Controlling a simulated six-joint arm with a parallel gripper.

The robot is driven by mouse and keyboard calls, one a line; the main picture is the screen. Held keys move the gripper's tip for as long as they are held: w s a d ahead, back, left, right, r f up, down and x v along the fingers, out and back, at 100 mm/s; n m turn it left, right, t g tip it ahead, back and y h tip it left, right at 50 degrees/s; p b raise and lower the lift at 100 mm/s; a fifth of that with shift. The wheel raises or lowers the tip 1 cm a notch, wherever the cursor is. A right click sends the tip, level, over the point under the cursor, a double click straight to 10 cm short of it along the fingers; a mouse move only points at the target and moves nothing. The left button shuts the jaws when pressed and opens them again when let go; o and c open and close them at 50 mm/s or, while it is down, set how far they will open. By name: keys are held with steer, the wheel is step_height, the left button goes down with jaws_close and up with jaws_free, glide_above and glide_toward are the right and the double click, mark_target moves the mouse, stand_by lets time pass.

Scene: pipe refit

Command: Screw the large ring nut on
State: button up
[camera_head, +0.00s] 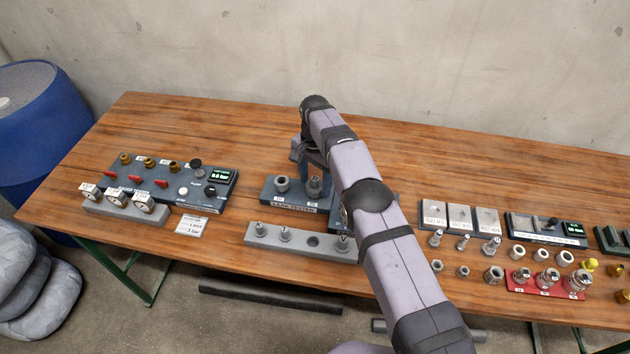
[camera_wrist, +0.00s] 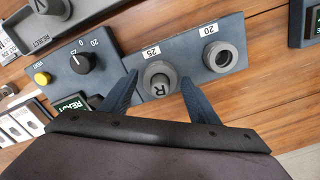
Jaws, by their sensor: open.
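The leak tester (camera_head: 295,205) is a dark block below my gripper, with two ports. In the wrist view, the port labelled 25 (camera_wrist: 147,64) carries a grey round fitting marked R (camera_wrist: 160,86) with a wider collar around it. My gripper (camera_wrist: 158,74) is open, its two dark fingers on either side of this fitting, apparently not touching it. The port labelled 20 (camera_wrist: 220,56) has a grey open ring and is empty. Several loose nuts, one the largest (camera_head: 494,274), lie on the table at the right; I cannot tell for sure which part is the large ring nut.
A grey rack with fittings (camera_head: 305,242) stands in front of the tester. A gauge panel (camera_head: 165,182) is at the left. Labelled trays (camera_head: 460,217) and a red stand (camera_head: 548,285) are at the right. A reject tray (camera_wrist: 62,20) shows near the tester's dial (camera_wrist: 82,62).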

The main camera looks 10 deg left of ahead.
steer(key=n, duration=0.5)
steer(key=shift+n, duration=0.5)
steer(key=n, duration=0.3)
steer(key=shift+n, duration=1.5)
steer(key=shift+n, duration=1)
steer(key=n, duration=0.4)
